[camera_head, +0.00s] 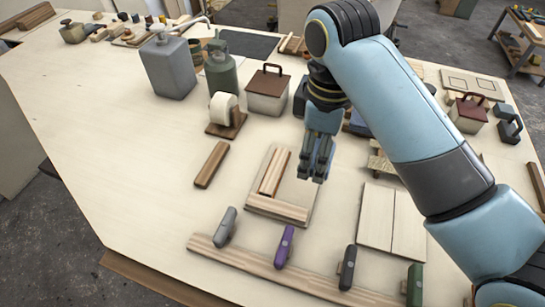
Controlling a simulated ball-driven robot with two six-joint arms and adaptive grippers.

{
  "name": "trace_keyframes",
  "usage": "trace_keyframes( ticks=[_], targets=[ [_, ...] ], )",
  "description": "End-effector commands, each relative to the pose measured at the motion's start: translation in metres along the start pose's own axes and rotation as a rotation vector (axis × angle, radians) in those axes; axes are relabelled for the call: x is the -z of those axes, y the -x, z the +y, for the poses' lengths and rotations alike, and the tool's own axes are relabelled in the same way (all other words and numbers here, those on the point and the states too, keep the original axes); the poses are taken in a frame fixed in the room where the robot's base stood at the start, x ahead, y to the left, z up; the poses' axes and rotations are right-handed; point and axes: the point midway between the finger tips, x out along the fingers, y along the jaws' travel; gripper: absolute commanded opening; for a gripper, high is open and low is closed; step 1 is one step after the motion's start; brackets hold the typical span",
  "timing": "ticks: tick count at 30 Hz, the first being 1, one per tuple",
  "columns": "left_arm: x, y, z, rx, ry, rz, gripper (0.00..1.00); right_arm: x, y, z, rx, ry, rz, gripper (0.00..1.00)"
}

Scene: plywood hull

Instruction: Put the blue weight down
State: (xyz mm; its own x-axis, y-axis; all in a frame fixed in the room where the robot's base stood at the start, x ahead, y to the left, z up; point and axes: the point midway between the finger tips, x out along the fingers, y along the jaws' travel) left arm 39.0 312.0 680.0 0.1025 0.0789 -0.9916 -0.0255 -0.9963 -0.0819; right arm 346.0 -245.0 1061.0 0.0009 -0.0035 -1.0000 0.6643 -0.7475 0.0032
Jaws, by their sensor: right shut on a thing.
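My right gripper (317,172) points down in the middle of the picture, over the right part of a small wooden board with strips (262,205). It is shut on the blue weight, whose outline I cannot tell apart from the blue-grey and dark fingers. Whether anything at the fingertips touches the board or hangs above it, I cannot tell. Another dark blue-grey block with a handle (508,125) stands at the far right of the table. My left gripper is not in view.
A tape roll on a stand (225,112), a lidded box (267,92), a green bottle (221,72) and a grey can (168,68) stand behind. A long front strip (265,268) carries several coloured clamp-like pieces. The table's left side (110,150) is bare.

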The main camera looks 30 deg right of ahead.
Motion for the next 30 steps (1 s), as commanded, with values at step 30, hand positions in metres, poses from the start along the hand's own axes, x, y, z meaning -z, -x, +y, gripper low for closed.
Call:
trace_keyframes(
  ticks=[30],
  targets=[
    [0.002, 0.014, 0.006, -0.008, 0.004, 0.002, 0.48, 0.095, -0.097, 0.03, -0.001, 0.002, 0.003, 0.12]
  ],
)
